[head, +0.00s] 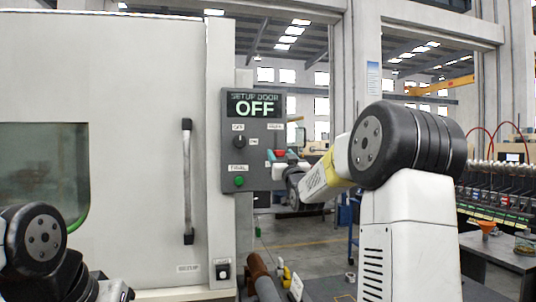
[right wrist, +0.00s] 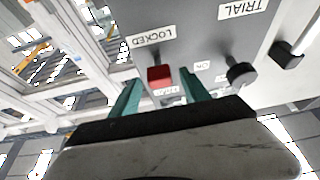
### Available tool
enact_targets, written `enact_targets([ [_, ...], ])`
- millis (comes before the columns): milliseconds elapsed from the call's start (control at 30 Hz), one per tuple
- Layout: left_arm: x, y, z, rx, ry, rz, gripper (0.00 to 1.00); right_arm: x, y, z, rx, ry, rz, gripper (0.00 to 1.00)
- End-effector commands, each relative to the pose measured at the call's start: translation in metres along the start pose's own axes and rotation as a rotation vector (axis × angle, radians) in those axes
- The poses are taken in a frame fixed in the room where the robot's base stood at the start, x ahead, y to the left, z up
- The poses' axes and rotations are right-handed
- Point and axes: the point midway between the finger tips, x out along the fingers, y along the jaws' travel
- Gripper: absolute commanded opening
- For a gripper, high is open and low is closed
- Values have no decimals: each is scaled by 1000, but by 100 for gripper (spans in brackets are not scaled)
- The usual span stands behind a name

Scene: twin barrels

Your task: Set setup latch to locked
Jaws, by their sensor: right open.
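The setup latch, a red block-shaped handle (head: 280,153), sits at the right side of the grey control panel (head: 262,180). The panel display (head: 254,104) reads SETUP DOOR OFF. My left gripper is out of view; only parts of that arm show at lower left.
A black knob (head: 240,142) and a green TRIAL button (head: 239,181) are left of the latch; the knob also shows beside my fingers in the wrist view (right wrist: 241,73). A machine door with a vertical handle (head: 187,180) stands left. Open floor lies behind the panel.

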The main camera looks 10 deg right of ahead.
Motion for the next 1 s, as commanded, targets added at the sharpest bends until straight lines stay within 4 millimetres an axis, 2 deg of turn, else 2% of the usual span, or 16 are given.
enact_targets([
  [100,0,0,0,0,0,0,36,-23,0,0,0,-2,1,55],
  [300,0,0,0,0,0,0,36,-46,0,1,0,-2,1,55],
  [667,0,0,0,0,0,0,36,-51,0,1,0,-1,0,55],
  [800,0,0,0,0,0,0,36,-58,-4,2,2,-51,1,55],
  [867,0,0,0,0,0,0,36,-67,-8,4,5,-111,3,55],
  [933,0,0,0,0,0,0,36,-86,-16,9,12,-217,6,55],
  [1000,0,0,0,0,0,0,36,-115,-25,18,22,-349,6,55],
])
